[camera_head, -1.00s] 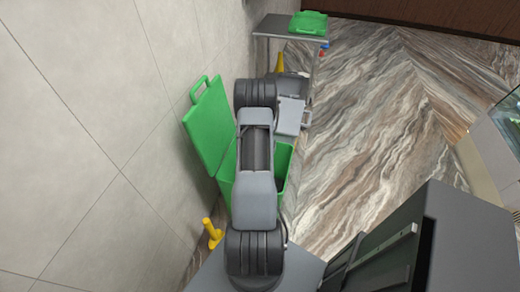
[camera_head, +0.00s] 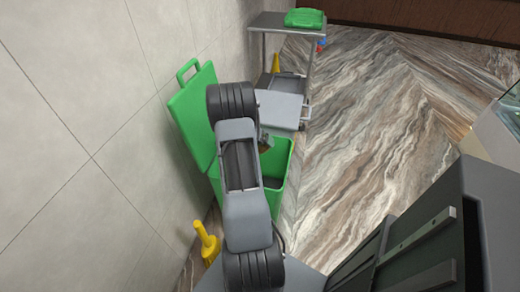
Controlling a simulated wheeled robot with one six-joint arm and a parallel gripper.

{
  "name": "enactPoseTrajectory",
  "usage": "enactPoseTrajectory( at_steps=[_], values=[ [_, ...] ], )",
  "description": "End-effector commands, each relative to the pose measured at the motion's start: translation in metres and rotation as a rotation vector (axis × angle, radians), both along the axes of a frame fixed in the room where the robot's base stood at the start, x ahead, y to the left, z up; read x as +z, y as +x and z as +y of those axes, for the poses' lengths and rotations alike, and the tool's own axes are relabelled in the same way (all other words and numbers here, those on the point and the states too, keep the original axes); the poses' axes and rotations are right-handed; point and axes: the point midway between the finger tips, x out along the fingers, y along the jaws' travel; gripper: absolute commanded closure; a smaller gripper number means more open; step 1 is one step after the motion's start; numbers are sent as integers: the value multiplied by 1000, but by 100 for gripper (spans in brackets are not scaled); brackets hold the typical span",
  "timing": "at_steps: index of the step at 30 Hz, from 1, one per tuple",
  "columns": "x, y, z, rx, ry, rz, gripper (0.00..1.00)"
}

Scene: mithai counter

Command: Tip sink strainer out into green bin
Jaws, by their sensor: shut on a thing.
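The green bin (camera_head: 281,165) stands against the wall with its lid (camera_head: 192,113) swung open and leaning on the wall. Its mouth faces up, and my arm covers its left part. My arm reaches over the bin, and its forearm hides my gripper. A small dark piece (camera_head: 264,143) shows just right of my arm at the bin's far rim; I cannot tell whether it is part of my wrist or the sink strainer. I cannot clearly make out the sink strainer.
A grey bin (camera_head: 281,108) with a handle stands just beyond the green bin. Farther back is a grey table (camera_head: 270,22) with a green container (camera_head: 305,18) on it. A yellow brush-like thing (camera_head: 207,243) stands by the wall. The marbled floor to the right is open.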

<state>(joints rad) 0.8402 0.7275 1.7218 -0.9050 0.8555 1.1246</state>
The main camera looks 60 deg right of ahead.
Motion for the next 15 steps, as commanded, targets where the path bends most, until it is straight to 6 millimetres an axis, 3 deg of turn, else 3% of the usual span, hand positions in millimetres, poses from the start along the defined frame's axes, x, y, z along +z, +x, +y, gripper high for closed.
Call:
enactPoseTrajectory(
  at_steps=[1,15],
  values=[
    [-9,1,1,3,-26,24,28],
    [-22,-1,-2,0,-320,289,28]
  ],
)
